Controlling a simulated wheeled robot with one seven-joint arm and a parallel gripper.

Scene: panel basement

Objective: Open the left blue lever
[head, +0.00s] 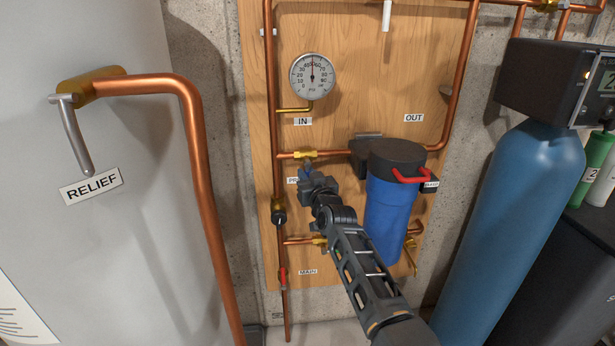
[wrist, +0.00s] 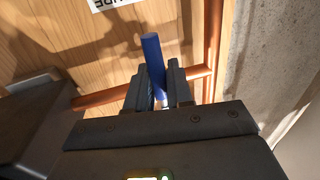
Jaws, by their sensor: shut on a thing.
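The left blue lever (wrist: 153,62) shows in the wrist view as a blue handle standing up between the two fingers of my gripper (wrist: 157,85). The fingers are shut on it. In the head view, a small blue part of the lever (head: 305,172) shows just above my gripper (head: 312,183), below a brass fitting (head: 305,154) on the copper pipe. My gripper and wrist hide most of the lever and its valve body there.
A blue filter housing (head: 388,210) with a red handle (head: 410,177) stands right of my arm. A pressure gauge (head: 312,76) sits above. A red lever (head: 282,278) is below left. A grey tank (head: 110,230) fills the left; a blue tank (head: 515,210) stands at right.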

